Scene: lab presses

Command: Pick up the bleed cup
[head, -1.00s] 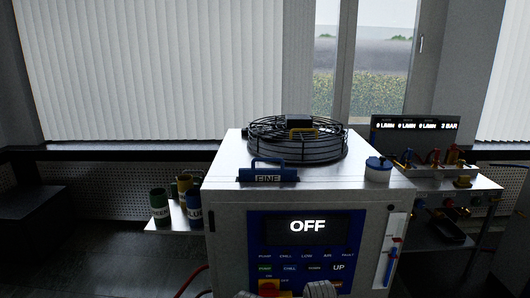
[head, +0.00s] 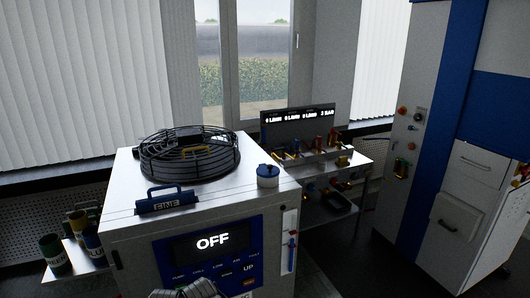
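I cannot tell which thing is the bleed cup; none is labelled so.
A round wire-guarded fan (head: 190,156) and a blue handle marked FINE (head: 166,200) are on the machine top. Its display (head: 212,242) reads OFF. A bench with valves (head: 345,160) and a readout (head: 298,117) is behind right. A tall white-and-blue cabinet (head: 480,165) is at right.

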